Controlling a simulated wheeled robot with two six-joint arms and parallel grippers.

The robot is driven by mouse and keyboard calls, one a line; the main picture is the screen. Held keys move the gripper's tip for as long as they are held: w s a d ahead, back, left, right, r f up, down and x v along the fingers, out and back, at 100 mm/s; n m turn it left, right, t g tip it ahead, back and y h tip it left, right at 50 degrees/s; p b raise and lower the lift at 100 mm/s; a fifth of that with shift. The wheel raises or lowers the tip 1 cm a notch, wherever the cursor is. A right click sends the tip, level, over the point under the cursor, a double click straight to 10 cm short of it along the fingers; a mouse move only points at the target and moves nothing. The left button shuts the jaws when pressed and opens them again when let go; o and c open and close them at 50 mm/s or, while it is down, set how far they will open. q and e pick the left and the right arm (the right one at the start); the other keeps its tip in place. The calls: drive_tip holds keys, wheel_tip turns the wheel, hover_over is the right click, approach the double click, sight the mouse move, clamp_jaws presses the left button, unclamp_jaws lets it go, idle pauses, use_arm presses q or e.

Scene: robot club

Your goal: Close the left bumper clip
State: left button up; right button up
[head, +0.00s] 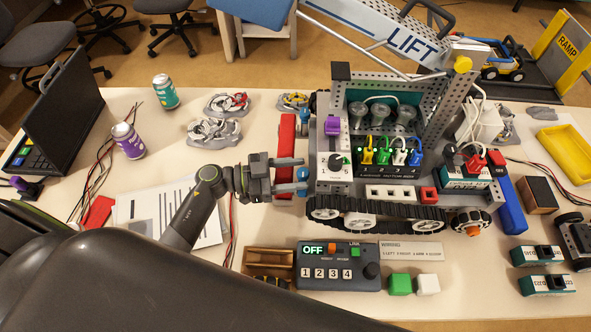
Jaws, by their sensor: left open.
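The wheeled robot model (375,208) stands on the table with its tracks toward me. A red bar (287,138), apparently the left bumper, stands along its left side. My left gripper (302,174) is open at the lower end of this bar, close against the model's left side. I cannot make out the clip itself, and the gripper covers part of this area. Contact is unclear. My right gripper is out of view.
The raised LIFT arm (385,38) leans over the model's back. A control box reading OFF (338,268) and a wooden tray (268,262) lie in front. A blue bar (507,207) is at the model's right. Cans (128,140) and a laptop (62,105) stand left.

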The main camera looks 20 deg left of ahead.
use_arm(q)
drive_tip(key=shift+w+d, duration=0.1)
drive_tip(key=shift+d, duration=0.1)
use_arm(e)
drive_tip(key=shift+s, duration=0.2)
use_arm(q)
drive_tip(key=c, duration=1)
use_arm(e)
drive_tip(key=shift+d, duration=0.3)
